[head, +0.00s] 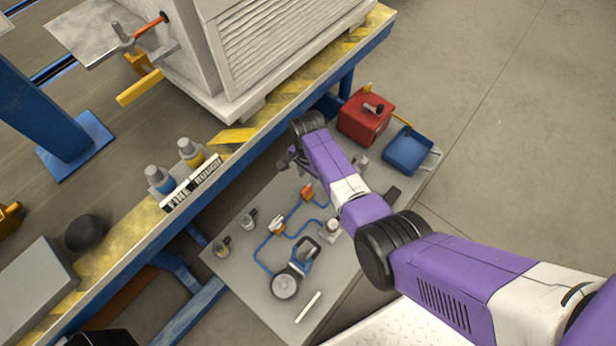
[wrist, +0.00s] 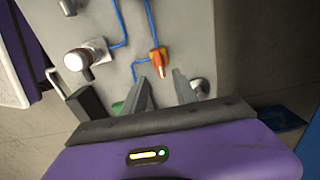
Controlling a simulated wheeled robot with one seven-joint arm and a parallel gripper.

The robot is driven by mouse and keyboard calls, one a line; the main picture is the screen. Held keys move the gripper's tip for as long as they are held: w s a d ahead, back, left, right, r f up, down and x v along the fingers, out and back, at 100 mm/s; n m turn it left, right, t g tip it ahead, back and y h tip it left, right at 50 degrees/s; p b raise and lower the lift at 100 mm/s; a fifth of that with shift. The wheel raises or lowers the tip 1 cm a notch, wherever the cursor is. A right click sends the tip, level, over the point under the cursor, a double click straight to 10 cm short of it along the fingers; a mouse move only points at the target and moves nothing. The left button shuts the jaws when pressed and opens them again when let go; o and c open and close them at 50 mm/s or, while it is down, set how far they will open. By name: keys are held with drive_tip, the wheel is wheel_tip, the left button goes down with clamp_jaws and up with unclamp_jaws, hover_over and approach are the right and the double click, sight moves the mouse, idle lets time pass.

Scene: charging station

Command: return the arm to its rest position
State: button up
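My arm is purple, white and black. In the head view it reaches from the lower right over a grey panel (head: 235,285). My gripper (head: 288,161) is at its far end, small and partly hidden by the wrist. In the wrist view the two grey fingers of my gripper (wrist: 161,79) stand apart with nothing held between them. An orange fitting (wrist: 158,60) on the panel shows just beyond the fingertips; it also shows in the head view (head: 307,192). The distance between the fingertips and the panel is hard to tell.
The panel carries blue lines, a round gauge-like part (head: 285,286) and a white stick (head: 308,307). A red box (head: 366,117) and a blue tray (head: 407,151) stand at its far right. A workbench (head: 120,225) with bottles runs along the left. Open floor lies right.

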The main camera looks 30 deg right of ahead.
drive_tip(key=shift+r, duration=0.55)
